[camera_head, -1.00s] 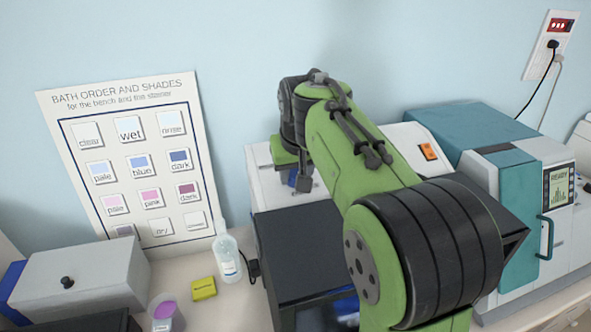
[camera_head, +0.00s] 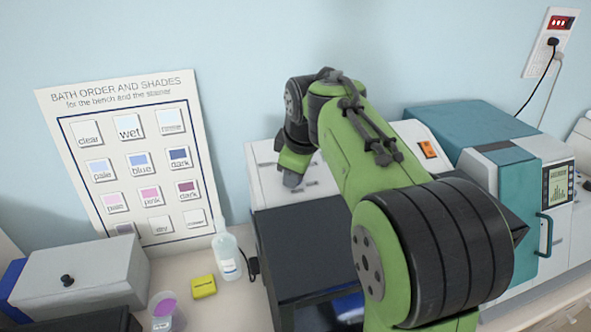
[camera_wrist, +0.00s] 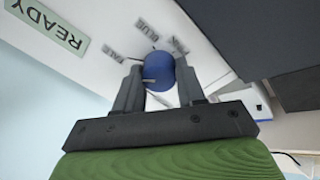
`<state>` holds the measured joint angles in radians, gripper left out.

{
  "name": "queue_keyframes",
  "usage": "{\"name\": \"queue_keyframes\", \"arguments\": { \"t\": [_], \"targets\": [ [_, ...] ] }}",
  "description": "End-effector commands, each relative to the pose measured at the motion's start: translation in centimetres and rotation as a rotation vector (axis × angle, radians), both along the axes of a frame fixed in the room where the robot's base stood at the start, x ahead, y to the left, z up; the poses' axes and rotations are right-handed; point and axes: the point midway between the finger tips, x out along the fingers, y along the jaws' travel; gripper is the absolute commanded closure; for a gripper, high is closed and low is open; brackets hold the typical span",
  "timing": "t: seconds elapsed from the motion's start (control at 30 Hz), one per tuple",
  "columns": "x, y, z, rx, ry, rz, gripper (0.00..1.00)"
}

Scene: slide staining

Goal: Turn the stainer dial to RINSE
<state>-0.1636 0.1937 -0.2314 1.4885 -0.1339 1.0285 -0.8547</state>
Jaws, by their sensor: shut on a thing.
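The stainer dial (camera_wrist: 158,70) is a blue round knob on the white stainer panel (camera_wrist: 95,60) in the wrist view. My gripper (camera_wrist: 160,78) has one dark finger on each side of it and is shut on it. Labels around the knob read PALE, BLUE and one partly legible word, perhaps PINK. I see no RINSE label here. A pale mark shows on the knob's left side, but I cannot tell which label it points at. In the head view my wrist is over the white stainer (camera_head: 262,180), and the dial is hidden.
A green READY plate (camera_wrist: 47,25) is on the panel. A bath order poster (camera_head: 130,160) leans on the wall. A bottle (camera_head: 227,255), yellow block (camera_head: 203,286) and grey box (camera_head: 80,275) stand left. A teal machine (camera_head: 515,190) stands right.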

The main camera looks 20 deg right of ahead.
Motion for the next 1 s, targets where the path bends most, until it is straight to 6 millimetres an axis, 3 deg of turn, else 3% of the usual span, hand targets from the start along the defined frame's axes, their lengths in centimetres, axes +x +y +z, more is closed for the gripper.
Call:
{"name": "queue_keyframes", "arguments": {
  "t": [0.6, 1.0],
  "targets": [
    [0.03, -0.01, -0.08, -0.21, -0.006, 0.529, 0.91],
    [-0.01, 0.01, -0.12, -0.294, -0.003, 0.743, 0.91]
  ]
}}
